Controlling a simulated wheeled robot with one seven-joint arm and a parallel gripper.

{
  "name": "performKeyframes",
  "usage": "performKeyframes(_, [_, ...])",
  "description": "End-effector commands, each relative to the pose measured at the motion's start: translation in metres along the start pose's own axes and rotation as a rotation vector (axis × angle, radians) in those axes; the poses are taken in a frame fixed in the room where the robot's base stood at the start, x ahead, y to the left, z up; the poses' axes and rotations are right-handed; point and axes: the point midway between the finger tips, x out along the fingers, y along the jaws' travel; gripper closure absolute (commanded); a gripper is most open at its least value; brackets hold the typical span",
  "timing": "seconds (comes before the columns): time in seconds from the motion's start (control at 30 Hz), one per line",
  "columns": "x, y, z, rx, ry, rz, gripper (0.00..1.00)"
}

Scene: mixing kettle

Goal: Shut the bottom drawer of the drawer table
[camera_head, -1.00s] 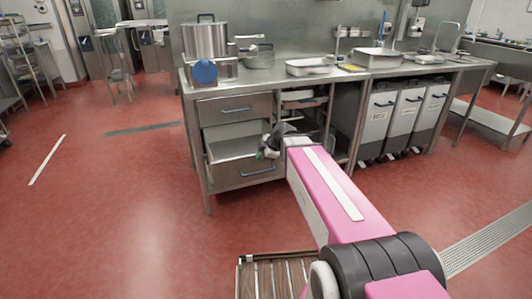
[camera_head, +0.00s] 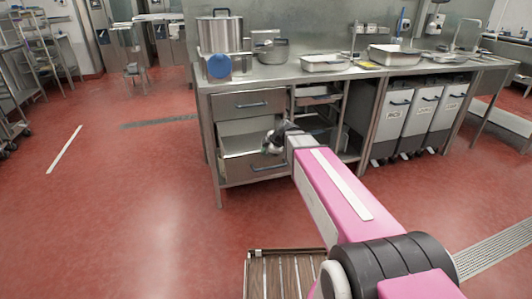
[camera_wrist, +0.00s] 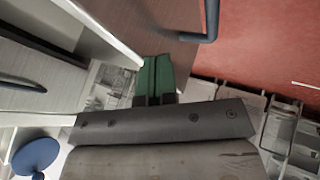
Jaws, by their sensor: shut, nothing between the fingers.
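The drawer table (camera_head: 215,165) is a steel unit below the counter, left of the white bins. Its top drawer (camera_head: 235,106) is shut. Its bottom drawer (camera_head: 240,168) is pulled out, with its inside showing above the front panel and a dark blue handle (camera_head: 270,166) on that panel. My gripper (camera_head: 270,144) is at the upper right part of the bottom drawer's front. In the wrist view the green fingers (camera_wrist: 155,76) are together and empty, close to the drawer's front panel (camera_wrist: 160,25) and its top edge. I cannot tell whether they touch it.
On the counter stand a large pot (camera_head: 220,35), a blue round thing (camera_head: 219,66) and metal trays (camera_head: 325,62). Wheeled bins (camera_head: 395,122) stand under the counter at right. Open red floor (camera_head: 110,220) lies in front and to the left.

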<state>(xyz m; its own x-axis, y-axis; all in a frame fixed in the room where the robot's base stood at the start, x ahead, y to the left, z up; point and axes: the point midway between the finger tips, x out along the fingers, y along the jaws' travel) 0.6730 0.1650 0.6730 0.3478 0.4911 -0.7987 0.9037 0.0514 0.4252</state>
Motion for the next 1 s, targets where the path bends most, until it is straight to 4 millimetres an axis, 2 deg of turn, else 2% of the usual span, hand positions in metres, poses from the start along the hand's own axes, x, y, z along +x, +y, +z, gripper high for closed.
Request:
performKeyframes(0.17, [0.004, 0.008, 0.0, 0.0, 0.0, 0.0, 1.0])
performKeyframes(0.37, [0.02, 0.037, 0.001, -0.001, 0.0, 0.0, 1.0])
performKeyframes(0.8, [0.075, 0.14, 0.001, -0.001, 0.0, 0.001, 1.0])
performKeyframes(1.0, [0.094, 0.177, 0.001, -0.001, 0.0, 0.001, 1.0])
